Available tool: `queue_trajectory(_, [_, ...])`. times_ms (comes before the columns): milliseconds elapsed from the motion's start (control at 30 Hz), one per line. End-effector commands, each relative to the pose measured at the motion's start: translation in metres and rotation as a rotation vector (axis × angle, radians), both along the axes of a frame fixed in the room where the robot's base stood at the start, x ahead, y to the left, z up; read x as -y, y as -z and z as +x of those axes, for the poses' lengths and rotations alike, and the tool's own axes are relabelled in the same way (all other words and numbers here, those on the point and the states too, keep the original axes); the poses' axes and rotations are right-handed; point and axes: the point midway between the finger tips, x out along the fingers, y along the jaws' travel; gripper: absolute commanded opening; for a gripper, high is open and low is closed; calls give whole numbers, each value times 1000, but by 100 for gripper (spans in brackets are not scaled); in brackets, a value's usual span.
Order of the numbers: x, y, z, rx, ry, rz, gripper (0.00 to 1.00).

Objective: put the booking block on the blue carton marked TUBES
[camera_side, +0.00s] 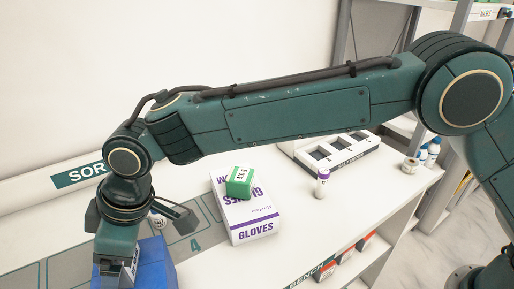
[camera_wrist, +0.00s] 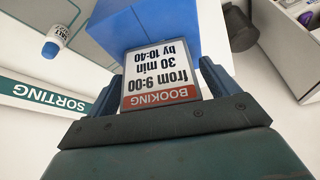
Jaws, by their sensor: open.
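The booking block (camera_wrist: 160,75) is a pale block whose face shows a red BOOKING band and the words "from 9:00 30 min by 10:40". It lies between the two fingers of my gripper (camera_wrist: 161,84), which is open, with a finger on either side. A blue carton (camera_wrist: 165,25) is right beyond and apparently under the block; whether the block rests fully on it I cannot tell. In the side view the blue carton (camera_side: 157,258) stands at the lower left, partly behind my gripper. No TUBES marking shows in either view.
A white GLOVES box (camera_side: 250,222) with a green block (camera_side: 240,182) on top stands to the right. A small white bottle (camera_wrist: 55,42) stands near the SORTING strip (camera_wrist: 40,97).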

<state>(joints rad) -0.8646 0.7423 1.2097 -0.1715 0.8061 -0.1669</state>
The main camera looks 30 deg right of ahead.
Motion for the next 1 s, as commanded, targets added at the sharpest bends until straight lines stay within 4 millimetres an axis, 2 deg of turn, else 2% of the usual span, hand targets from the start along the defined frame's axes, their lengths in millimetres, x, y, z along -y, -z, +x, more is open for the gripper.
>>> queue_trajectory(267, [10,-27,-4,2,0,2,87])
queue_trajectory(700, [35,-91,-14,2,0,1,87])
queue_trajectory(1000, [42,-109,-17,0,0,0,87])
